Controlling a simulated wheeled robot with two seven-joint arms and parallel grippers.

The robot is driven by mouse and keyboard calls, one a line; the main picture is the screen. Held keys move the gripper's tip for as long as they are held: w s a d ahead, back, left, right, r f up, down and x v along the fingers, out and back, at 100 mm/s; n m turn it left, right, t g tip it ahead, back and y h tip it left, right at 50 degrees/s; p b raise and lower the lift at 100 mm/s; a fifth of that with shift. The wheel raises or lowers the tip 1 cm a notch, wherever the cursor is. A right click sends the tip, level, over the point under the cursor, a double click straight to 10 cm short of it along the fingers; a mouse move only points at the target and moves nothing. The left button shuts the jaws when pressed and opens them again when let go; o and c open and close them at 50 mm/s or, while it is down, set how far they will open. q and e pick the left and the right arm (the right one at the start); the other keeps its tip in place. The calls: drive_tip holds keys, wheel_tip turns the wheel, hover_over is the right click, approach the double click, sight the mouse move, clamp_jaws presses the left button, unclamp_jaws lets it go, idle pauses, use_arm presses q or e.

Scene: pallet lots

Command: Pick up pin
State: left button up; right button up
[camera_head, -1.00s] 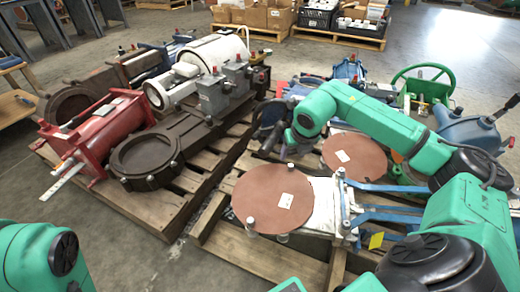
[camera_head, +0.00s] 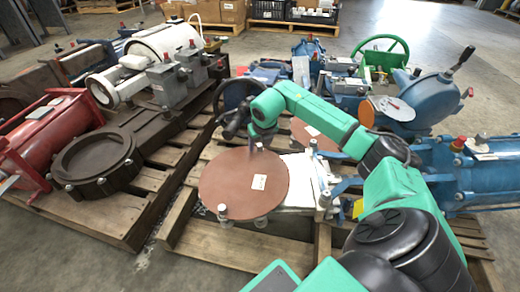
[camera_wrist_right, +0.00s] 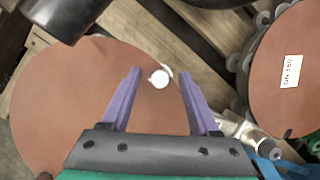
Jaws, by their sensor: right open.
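A pale round-headed pin (camera_wrist_right: 159,79) shows between the fingers of my right gripper (camera_wrist_right: 158,72) in the right wrist view, at the edge of a brown disc (camera_wrist_right: 80,110). The gripper is open, with a finger on each side of the pin and gaps between. In the head view, my right gripper (camera_head: 252,134) hangs over the far edge of the brown disc (camera_head: 230,190). Its fingers are small and partly hidden there. Another pin (camera_head: 222,212) stands at the disc's near edge. My left gripper is out of view.
The disc is on a wooden pallet (camera_head: 215,245). A second disc (camera_wrist_right: 285,75) with a white label lies to the right in the wrist view. Blue valve parts (camera_head: 465,175) and a green handwheel (camera_head: 385,50) stand to the right. A dark ring-shaped casting (camera_head: 95,160) sits on the left pallet.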

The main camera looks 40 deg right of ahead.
clamp_jaws()
